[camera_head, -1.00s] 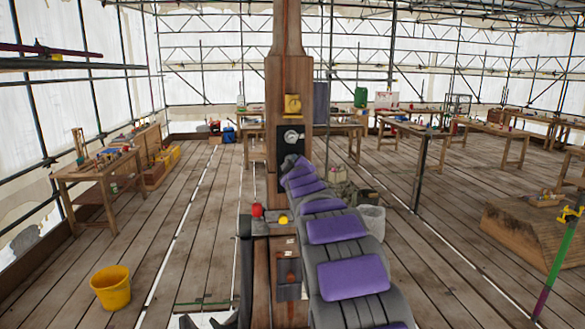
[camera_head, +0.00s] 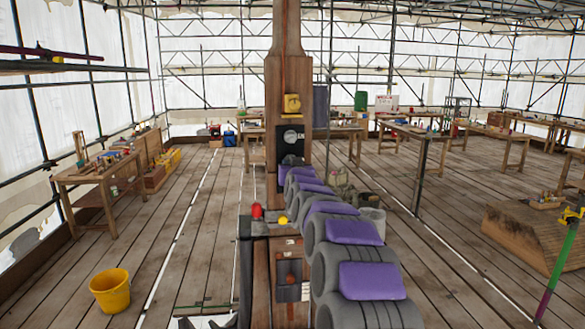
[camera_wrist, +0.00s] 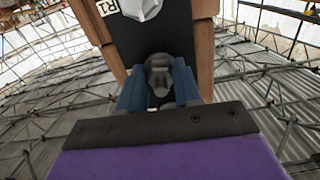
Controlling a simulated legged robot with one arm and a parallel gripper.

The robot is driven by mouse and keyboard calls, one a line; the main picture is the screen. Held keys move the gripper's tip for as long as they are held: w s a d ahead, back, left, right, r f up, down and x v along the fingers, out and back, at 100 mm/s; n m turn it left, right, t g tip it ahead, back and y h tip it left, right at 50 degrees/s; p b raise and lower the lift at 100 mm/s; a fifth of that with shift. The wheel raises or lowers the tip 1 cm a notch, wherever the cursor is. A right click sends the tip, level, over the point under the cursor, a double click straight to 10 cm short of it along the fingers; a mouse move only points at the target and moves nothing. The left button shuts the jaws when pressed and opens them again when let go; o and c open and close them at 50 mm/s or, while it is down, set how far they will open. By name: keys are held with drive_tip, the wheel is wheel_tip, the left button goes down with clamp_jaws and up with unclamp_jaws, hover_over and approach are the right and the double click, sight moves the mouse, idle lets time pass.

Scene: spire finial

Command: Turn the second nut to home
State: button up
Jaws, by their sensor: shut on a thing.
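The wooden spire post (camera_head: 289,84) stands upright in the head view, with a black plate (camera_head: 300,150) on its face. A pale, faceted nut (camera_head: 291,136) sits on the upper part of the plate; it also shows at the top edge of the wrist view (camera_wrist: 141,8). In the wrist view my gripper (camera_wrist: 158,88) has its blue fingers shut on a dark grey nut (camera_wrist: 158,72), one finger on each side. The fingers hide the nut's sides. In the head view my arm hides the gripped nut.
A small label (camera_wrist: 107,7) is beside the pale nut. A yellow box (camera_head: 292,104) is on the post above the plate. A red object (camera_head: 257,210) and a yellow one (camera_head: 283,220) sit low in front. A yellow bucket (camera_head: 110,291) stands on open floor at left.

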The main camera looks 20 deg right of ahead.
drive_tip(key=shift+w+a+f+m, duration=0.1)
drive_tip(key=shift+f+m, duration=0.05)
drive_tip(key=shift+m, duration=0.8)
drive_tip(key=shift+a+f+m, duration=0.1)
drive_tip(key=shift+f+m, duration=0.05)
drive_tip(key=shift+m, duration=0.8)
drive_tip(key=o, duration=0.9)
drive_tip(key=shift+w+d, duration=0.1)
drive_tip(key=shift+w, duration=0.1)
drive_tip(key=shift+o, duration=0.7)
drive_tip(key=shift+r, duration=0.1)
drive_tip(key=shift+s+r, duration=0.1)
drive_tip(key=shift+s, duration=0.1)
